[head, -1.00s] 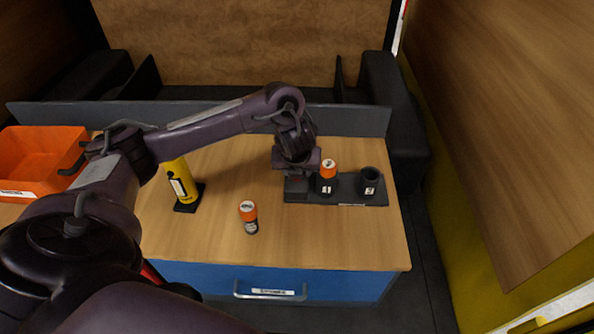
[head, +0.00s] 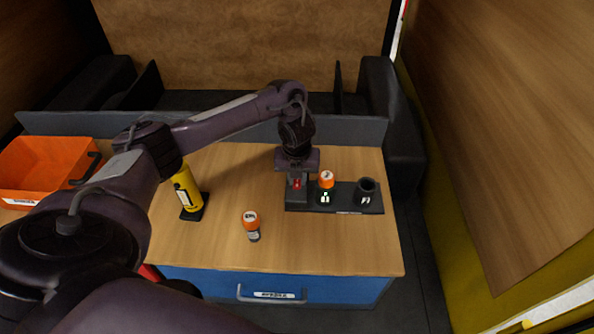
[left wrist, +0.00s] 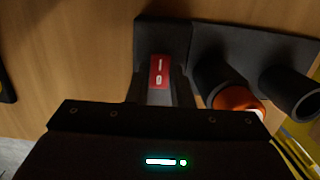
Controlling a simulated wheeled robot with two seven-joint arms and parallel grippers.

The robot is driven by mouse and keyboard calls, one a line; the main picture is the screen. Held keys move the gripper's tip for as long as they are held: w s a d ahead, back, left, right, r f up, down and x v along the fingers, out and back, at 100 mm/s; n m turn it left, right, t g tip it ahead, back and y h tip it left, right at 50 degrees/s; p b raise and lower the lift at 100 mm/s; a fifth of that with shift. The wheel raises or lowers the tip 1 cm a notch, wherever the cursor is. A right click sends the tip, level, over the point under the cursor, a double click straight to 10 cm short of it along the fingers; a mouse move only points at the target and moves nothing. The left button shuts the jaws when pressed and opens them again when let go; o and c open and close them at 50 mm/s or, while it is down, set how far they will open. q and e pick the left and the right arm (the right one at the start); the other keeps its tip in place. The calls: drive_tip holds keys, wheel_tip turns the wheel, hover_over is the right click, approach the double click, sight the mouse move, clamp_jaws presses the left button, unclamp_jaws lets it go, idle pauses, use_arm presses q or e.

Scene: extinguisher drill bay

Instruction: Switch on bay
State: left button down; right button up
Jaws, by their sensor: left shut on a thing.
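The bay is a dark block (head: 341,208) with two round cups and a raised part at its left end. A small red switch (left wrist: 159,70) with white marks sits on that raised part; a bit of red also shows in the head view (head: 296,184). My left gripper (head: 297,178) comes down over it, its dark fingers on either side of the red switch and shut on it. The exact contact is hard to see. An orange-capped bottle (head: 327,178) stands in the cup marked 1. The cup marked 2 (head: 367,190) looks empty. My right gripper is not in view.
Another orange-capped bottle (head: 251,222) stands on the wooden bench top, left of the bay. A yellow cylinder (head: 187,187) on a black base stands further left, near my arm. An orange bin (head: 40,165) is at the far left. A blue drawer (head: 220,286) is below.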

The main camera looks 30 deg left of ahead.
sight(297, 182)
use_arm(q)
drive_tip(key=shift+w, duration=0.1)
idle(0.3)
drive_tip(key=c, duration=1.3)
unclamp_jaws()
drive_tip(key=shift+r+p, duration=0.3)
drive_tip(key=shift+r, duration=0.05)
wheel_tip(297, 182, up, 3)
drive_tip(key=shift+a+f+p, duration=0.1)
drive_tip(key=shift+f+p, duration=0.1)
drive_tip(key=shift+p, duration=0.4)
drive_tip(key=shift+s+d+r, duration=0.1)
drive_tip(key=shift+s+r, duration=0.05)
drive_tip(key=shift+r, duration=1)
drive_tip(key=shift+s+d+r, duration=0.1)
drive_tip(key=shift+r, duration=1)
